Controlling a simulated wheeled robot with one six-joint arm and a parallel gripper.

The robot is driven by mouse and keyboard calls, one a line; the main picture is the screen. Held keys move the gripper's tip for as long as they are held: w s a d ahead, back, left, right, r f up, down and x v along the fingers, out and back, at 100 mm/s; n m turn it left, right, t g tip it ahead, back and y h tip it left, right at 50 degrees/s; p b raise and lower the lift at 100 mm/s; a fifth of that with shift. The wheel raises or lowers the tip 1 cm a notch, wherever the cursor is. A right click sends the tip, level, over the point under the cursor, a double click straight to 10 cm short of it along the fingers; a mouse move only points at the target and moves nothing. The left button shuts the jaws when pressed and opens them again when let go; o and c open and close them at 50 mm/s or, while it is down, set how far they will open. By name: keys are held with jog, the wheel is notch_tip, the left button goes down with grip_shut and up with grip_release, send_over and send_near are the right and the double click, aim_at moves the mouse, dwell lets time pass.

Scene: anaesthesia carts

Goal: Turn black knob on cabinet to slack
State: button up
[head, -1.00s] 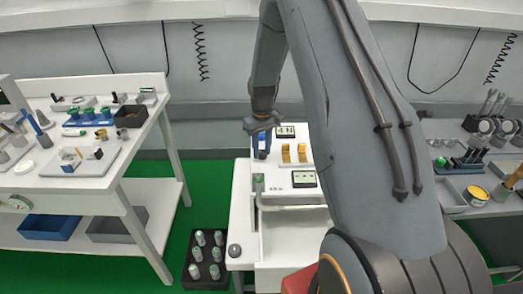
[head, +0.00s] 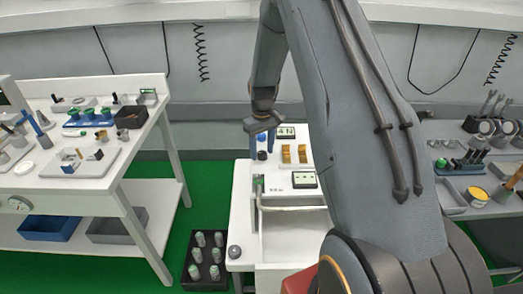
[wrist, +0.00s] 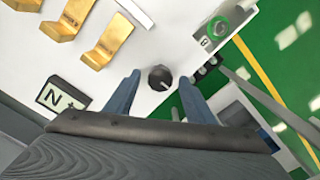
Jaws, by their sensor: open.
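The black knob (wrist: 160,78) is small and round and sits on the cabinet's white top (wrist: 130,50). In the wrist view it lies between the tips of my gripper's two blue fingers (wrist: 159,80), with clear gaps on both sides. My gripper is open and empty. In the head view the knob (head: 262,155) shows just below the blue fingers (head: 262,138), apart from them. The knob's pointer direction is too small to tell. The white cabinet (head: 243,215) stands in the middle of the head view.
Several yellow levers (wrist: 110,45) and a small display panel (wrist: 62,98) are near the knob. A green round fitting (wrist: 217,27) is at the cabinet's edge. A white table (head: 130,170) stands left and a grey bench (head: 470,185) right. A black crate of canisters (head: 207,255) is on the floor.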

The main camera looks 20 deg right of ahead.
aim_at(262, 153)
notch_tip(262, 153, up, 7)
jog(key=shift+r+b, duration=0.1)
jog(key=shift+b, duration=0.75)
jog(key=shift+r, duration=0.3)
